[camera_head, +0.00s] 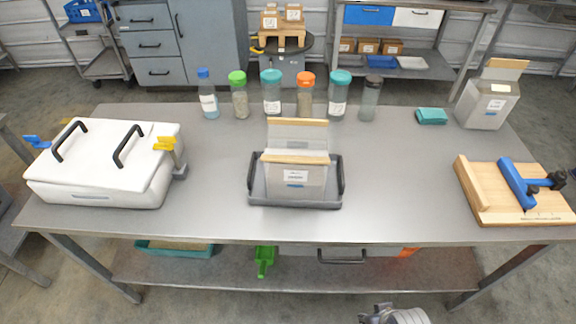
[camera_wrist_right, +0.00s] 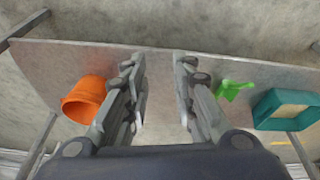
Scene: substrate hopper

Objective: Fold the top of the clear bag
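A clear bag (camera_head: 296,178) with a white label stands upright in a grey tray (camera_head: 295,203) at the middle of the table. Its top shows a clear panel standing up behind, with a wood-coloured strip at the panel's upper edge and another lower in front. A second bag (camera_head: 487,106), also with a strip on top, stands at the back right. My right gripper (camera_wrist_right: 160,95) is open and empty in the right wrist view, pointing toward the lower shelf; part of the arm shows at the bottom of the head view. My left gripper is not in view.
A white lidded box (camera_head: 105,170) stands at the left and a wooden board with a blue clamp (camera_head: 517,185) at the right. Several capped bottles (camera_head: 272,95) line the back. The lower shelf holds an orange bucket (camera_wrist_right: 85,98), green scoop (camera_wrist_right: 232,89) and teal tray (camera_wrist_right: 268,108).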

